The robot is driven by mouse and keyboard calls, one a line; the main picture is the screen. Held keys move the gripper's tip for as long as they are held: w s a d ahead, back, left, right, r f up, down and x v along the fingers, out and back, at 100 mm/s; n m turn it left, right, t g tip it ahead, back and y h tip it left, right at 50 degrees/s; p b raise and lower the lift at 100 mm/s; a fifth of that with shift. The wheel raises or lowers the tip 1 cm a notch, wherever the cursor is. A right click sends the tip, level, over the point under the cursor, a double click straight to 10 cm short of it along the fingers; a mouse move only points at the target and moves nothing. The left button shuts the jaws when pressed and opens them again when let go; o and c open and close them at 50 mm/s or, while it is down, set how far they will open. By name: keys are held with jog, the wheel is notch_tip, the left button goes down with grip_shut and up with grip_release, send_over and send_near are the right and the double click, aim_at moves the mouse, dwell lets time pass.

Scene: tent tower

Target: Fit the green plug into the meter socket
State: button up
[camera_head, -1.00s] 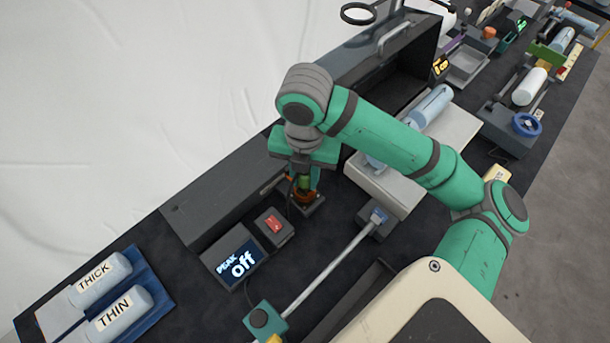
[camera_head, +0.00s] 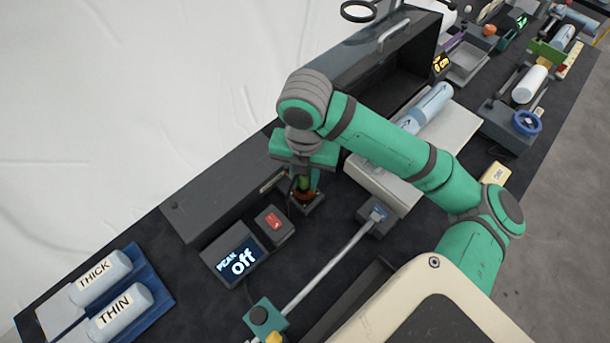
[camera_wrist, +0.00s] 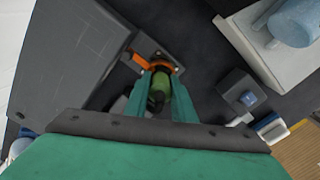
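The green plug (camera_head: 303,183) is upright between the fingers of my gripper (camera_head: 303,186). In the wrist view the green plug (camera_wrist: 158,92) sits between the two teal fingers of my gripper (camera_wrist: 160,85), which look closed on it. The socket (camera_head: 312,203), a dark block with an orange ring (camera_wrist: 158,64), is directly under the plug. Whether the plug's lower end is inside the ring is hidden by the gripper. The meter display (camera_head: 236,258) reads "PEAK Off". A red switch (camera_head: 273,222) stands beside it.
A long grey box (camera_head: 215,200) lies close left of my gripper. A pale block (camera_head: 375,190) with blue cylinders stands close on the right. A metal rod (camera_head: 328,266) lies in front. Blue-tray cylinders marked THICK (camera_head: 100,279) and THIN (camera_head: 121,312) are at lower left.

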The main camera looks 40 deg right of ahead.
jog(key=o, duration=0.4)
notch_tip(320, 180, up, 11)
jog(key=shift+f, duration=0.1)
dwell(0.4)
dwell(0.5)
